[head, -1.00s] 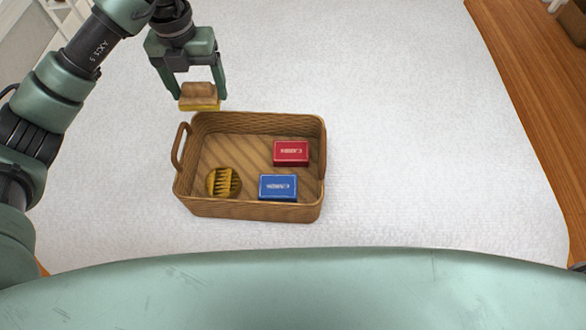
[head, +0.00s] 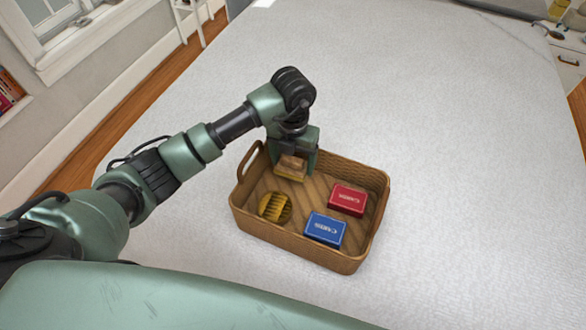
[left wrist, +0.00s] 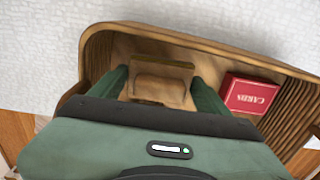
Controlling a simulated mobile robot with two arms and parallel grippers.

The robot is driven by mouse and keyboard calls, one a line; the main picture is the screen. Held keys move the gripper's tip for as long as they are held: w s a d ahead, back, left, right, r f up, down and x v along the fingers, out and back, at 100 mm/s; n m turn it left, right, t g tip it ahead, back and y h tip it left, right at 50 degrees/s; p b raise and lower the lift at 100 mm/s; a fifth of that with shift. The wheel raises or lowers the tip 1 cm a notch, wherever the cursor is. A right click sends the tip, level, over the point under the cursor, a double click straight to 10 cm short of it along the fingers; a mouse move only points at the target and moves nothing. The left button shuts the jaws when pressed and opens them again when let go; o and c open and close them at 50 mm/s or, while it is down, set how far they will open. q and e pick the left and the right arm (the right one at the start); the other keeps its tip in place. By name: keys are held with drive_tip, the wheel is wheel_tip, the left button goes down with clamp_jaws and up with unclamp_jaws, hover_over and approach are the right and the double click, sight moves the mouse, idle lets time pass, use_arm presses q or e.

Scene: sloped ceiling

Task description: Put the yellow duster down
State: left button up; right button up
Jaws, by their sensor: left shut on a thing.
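The yellow duster (head: 291,168) has a wooden back and a yellow lower part. My left gripper (head: 293,163) is shut on it at the back-left part of the wicker basket (head: 290,244). In the left wrist view the duster (left wrist: 160,84) sits between the green fingers, inside the basket rim (left wrist: 205,38). I cannot tell whether its underside touches the basket floor. My right gripper is in neither view.
The basket also holds a round yellow brush (head: 275,207), a blue card box (head: 325,229) and a red card box (head: 347,199). The red box also shows in the left wrist view (left wrist: 250,94). The white textured surface (head: 450,150) around the basket is clear.

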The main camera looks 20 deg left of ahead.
sight(293, 171)
use_arm(q)
wheel_tip(293, 171, down, 4)
drive_tip(key=shift+f, duration=0.1)
drive_tip(key=shift+f, duration=0.15)
drive_tip(key=o, duration=1.4)
drive_tip(key=shift+c, duration=0.2)
